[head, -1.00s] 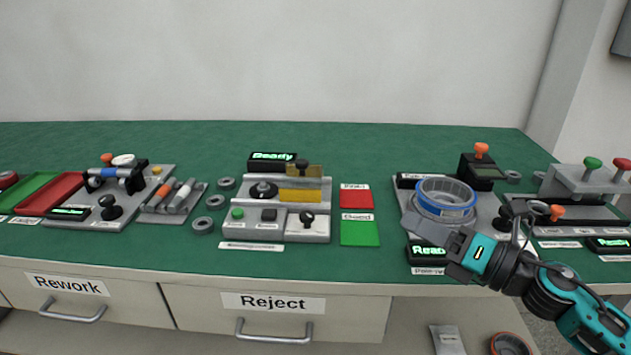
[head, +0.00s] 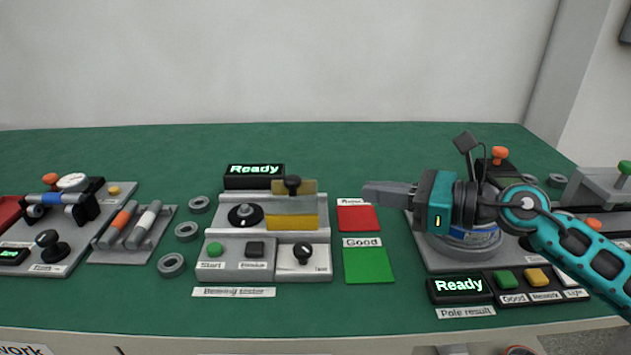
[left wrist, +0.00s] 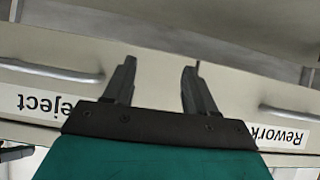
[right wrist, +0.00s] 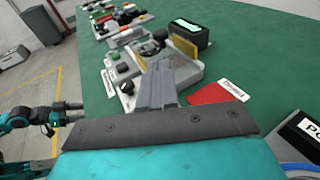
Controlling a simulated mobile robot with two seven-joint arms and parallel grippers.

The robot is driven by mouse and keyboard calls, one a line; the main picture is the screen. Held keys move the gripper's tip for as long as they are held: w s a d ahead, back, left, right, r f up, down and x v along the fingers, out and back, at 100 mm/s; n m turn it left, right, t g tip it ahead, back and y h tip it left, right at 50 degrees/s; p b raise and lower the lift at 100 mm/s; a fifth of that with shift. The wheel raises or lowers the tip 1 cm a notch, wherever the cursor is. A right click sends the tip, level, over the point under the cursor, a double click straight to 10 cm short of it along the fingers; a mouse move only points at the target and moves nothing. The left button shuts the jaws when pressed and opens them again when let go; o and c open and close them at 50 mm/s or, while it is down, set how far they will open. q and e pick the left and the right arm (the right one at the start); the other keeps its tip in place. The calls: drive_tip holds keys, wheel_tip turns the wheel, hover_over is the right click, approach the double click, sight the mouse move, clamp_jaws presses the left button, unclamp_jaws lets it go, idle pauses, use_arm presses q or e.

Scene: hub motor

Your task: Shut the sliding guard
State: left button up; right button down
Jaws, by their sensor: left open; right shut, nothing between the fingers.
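The bearing tester (head: 265,262) sits mid-table with a dark rotary chuck at its back left. Its sliding guard, a yellowish translucent plate (head: 291,222) with a black knob (head: 292,184), stands at the back right beside the chuck.
A red pad (head: 358,218) and a green pad (head: 369,265) lie right of the tester. Several grey rings (head: 187,231) lie to its left. A "Ready" display (head: 254,176) stands behind it. The pole station (head: 473,262) is under my right arm.

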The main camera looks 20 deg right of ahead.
drive_tip(key=p, duration=0.1)
approach(298, 182)
drive_tip(key=x, duration=0.5)
drive_tip(key=shift+w+f, duration=0.15)
drive_tip(key=shift+w, duration=0.1)
use_arm(q)
drive_tip(key=shift+w+a+r, duration=0.1)
drive_tip(key=shift+w+r, duration=0.15)
drive_tip(key=shift+r, duration=0.55)
use_arm(e)
drive_tip(key=shift+w+a+f, duration=0.2)
drive_tip(key=shift+w+a, duration=0.3)
